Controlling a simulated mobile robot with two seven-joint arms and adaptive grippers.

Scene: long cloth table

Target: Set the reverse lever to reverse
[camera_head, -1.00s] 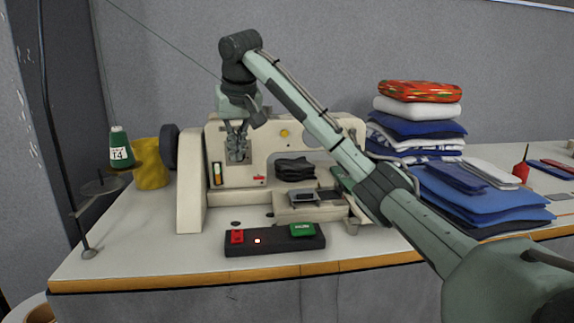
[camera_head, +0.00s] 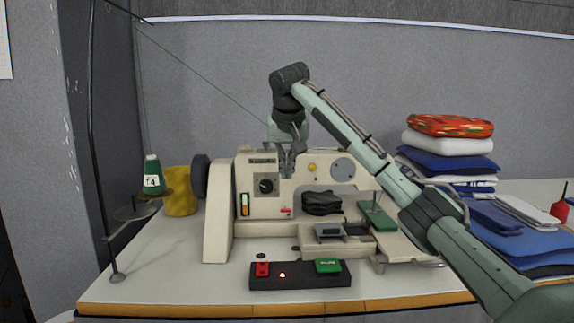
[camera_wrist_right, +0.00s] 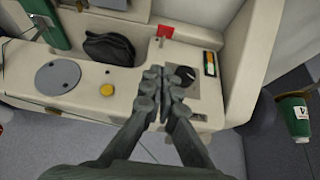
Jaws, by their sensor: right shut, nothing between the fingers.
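A cream sewing machine (camera_head: 325,183) stands on the table. A small red tab (camera_head: 286,211), which may be the reverse lever, sits low on its front; it also shows in the right wrist view (camera_wrist_right: 165,31). Whether it is set to reverse I cannot tell. A black dial (camera_head: 266,186) is above and left of it, and also shows in the right wrist view (camera_wrist_right: 185,75). My right gripper (camera_head: 287,168) is shut and empty, above the red tab and right of the dial. In the right wrist view its fingers (camera_wrist_right: 164,84) are together beside the dial. My left gripper is out of view.
A control box (camera_head: 300,275) with red and green buttons lies in front of the machine. A green thread cone (camera_head: 153,176) and a yellow item (camera_head: 180,203) stand left. Folded cloth (camera_head: 448,163) is stacked right.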

